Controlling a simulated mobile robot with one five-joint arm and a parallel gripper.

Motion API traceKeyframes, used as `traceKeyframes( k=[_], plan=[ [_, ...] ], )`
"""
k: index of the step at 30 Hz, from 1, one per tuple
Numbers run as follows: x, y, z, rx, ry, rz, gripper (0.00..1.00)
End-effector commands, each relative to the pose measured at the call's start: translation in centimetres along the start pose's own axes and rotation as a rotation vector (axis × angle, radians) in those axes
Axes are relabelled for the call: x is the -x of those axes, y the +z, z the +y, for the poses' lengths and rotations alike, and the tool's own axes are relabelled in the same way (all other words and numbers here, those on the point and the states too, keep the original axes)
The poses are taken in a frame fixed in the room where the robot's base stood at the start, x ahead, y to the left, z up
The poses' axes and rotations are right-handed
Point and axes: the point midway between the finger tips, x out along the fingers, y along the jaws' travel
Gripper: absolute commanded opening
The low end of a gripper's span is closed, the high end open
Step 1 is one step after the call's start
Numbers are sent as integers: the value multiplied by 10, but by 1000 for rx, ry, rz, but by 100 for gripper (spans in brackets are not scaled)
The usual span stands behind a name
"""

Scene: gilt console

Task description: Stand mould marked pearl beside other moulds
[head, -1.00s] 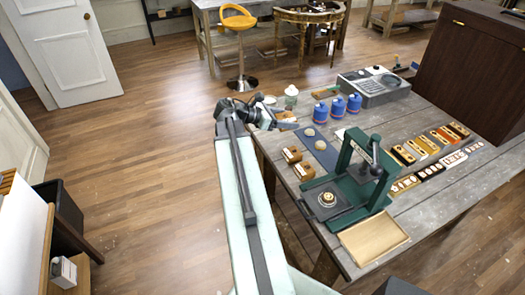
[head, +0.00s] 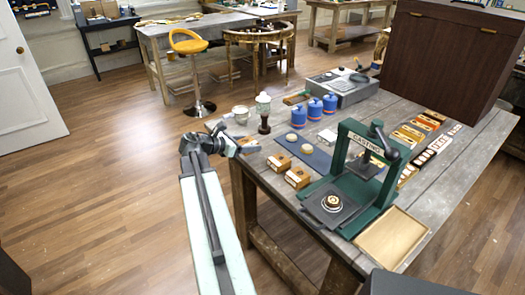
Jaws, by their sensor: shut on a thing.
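My gripper (head: 232,147) is at the left end of the table in the head view, at the tip of my outstretched arm. It is shut on a small brown block (head: 249,146), which looks like a wooden mould. Its mark cannot be read, and the gripper partly hides it. Two similar wooden blocks with pale faces, likely moulds, stand along the near left edge of the table: one (head: 279,162) and, nearer, another (head: 297,178). The held block is apart from them, farther back and to their left.
A blue-grey mat (head: 312,155) with two round pale pieces lies right of the blocks. A green casting press (head: 375,190) and a wooden tray (head: 391,238) stand nearer. Coloured boxes (head: 410,132) line the right.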

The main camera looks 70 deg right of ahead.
Motion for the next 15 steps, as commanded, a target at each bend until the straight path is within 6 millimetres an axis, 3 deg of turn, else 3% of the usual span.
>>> traceKeyframes(
  k=[3,6,15],
  plan=[
    [-32,8,-4,-1,-3,0,18],
    [-46,13,-6,-1,-1,1,18],
    [-61,18,-9,0,-1,1,18]
  ],
)
